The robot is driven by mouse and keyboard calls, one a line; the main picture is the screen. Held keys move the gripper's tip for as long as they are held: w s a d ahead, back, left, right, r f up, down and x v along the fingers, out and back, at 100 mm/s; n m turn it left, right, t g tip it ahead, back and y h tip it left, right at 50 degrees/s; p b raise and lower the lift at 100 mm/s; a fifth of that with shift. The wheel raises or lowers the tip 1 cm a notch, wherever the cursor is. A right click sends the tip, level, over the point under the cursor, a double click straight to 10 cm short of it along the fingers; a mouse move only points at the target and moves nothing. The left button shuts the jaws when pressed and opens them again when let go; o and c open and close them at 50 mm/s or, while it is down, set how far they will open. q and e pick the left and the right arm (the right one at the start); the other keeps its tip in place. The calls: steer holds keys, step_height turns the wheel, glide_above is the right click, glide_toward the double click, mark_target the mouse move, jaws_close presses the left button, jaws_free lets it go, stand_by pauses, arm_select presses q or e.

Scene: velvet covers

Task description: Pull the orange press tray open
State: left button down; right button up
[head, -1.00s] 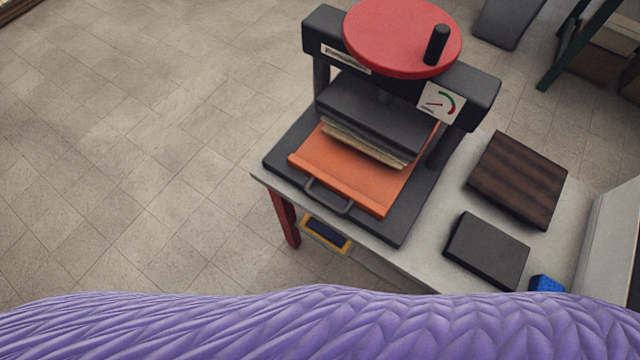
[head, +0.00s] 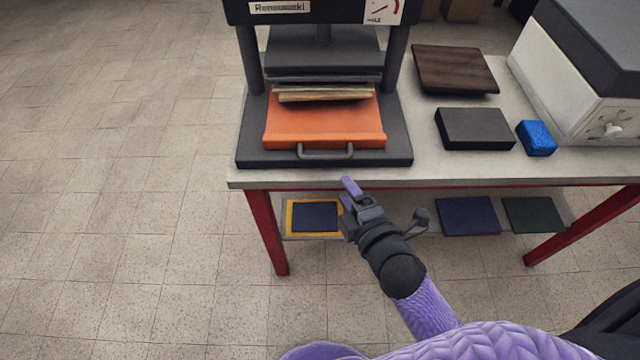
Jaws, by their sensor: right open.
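The orange press tray (head: 325,124) lies flat in the black press (head: 245,135) on the table. A dark grey handle (head: 325,154) is on its front edge. A stack of sheets or boards (head: 325,93) rests on the tray under the dark platen (head: 323,55). My right gripper (head: 348,192) is in front of the table's front edge, a little below and right of the handle in the picture. It is open and apart from the handle, with purple fingertips. My left gripper is not in view.
A brown wooden board (head: 455,69), a black block (head: 474,128) and a blue block (head: 536,137) lie right of the press. A white machine (head: 560,75) stands at the far right. The lower shelf holds a yellow-framed dark panel (head: 315,217). The floor at left is clear.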

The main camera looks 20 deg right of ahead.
mark_target(327, 161)
steer(key=b+x, duration=0.2)
steer(key=x, duration=0.6)
steer(key=shift+d+f, duration=0.2)
steer(key=shift+w+a+b, duration=0.1)
steer(key=shift+w+b, duration=0.25)
steer(key=shift+w, duration=0.15)
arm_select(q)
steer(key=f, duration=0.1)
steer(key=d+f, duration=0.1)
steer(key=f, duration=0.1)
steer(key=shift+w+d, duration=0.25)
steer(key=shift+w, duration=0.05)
arm_select(e)
steer(key=shift+c, duration=0.3)
jaws_close()
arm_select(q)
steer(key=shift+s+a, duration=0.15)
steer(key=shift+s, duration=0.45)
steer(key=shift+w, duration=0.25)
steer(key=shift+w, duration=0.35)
